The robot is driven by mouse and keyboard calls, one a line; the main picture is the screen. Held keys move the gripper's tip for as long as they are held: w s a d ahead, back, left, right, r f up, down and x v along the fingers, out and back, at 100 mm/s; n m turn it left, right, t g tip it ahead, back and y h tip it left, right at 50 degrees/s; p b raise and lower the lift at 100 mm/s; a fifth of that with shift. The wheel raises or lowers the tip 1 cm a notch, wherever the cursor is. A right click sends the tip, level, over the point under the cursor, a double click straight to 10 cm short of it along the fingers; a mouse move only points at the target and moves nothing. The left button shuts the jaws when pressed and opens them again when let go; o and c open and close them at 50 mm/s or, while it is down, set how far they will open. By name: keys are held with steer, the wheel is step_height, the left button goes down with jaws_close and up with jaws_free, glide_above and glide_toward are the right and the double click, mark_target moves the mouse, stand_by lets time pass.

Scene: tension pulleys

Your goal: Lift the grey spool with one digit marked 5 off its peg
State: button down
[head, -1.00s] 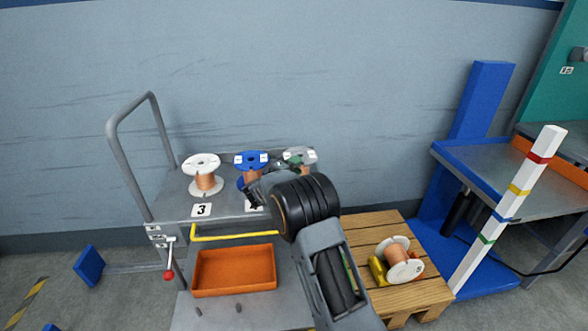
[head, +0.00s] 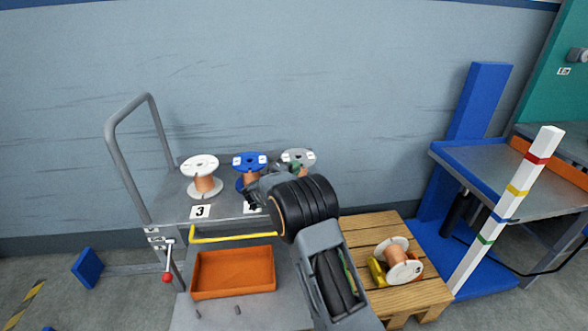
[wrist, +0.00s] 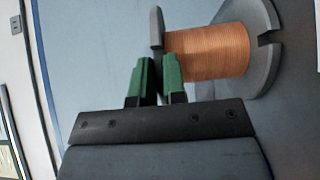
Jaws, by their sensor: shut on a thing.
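The grey spool (head: 298,156) stands at the right end of the row on the trolley's top shelf, partly hidden behind my arm. In the wrist view the spool, wound with copper wire (wrist: 208,52), lies sideways in the picture. My gripper (wrist: 156,70) has its two green fingers on either side of the thin rim of one flange and is shut on it. In the head view its green fingertips (head: 296,168) show at the near side of the grey spool's top flange. The peg and the spool's number card are hidden.
A blue spool (head: 250,159) stands close to the left, then a white spool (head: 200,164) behind a card marked 3. An orange tray (head: 234,272) sits lower on the trolley. A white spool (head: 402,268) lies on a wooden pallet at right. A striped post (head: 507,222) stands farther right.

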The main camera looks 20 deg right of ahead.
steer(key=shift+r+p, duration=1.8)
steer(key=shift+p, duration=0.95)
steer(key=shift+p, duration=0.6)
stand_by(0.9)
steer(key=shift+r, duration=0.15)
step_height(320, 180, up, 3)
steer(key=p, duration=0.5)
steer(key=shift+r, duration=0.15)
steer(key=shift+p, duration=0.45)
stand_by(1.0)
steer(key=shift+r+p, duration=0.2)
steer(key=shift+p, duration=0.1)
steer(key=shift+r+p, duration=1.55)
steer(key=shift+p, duration=0.35)
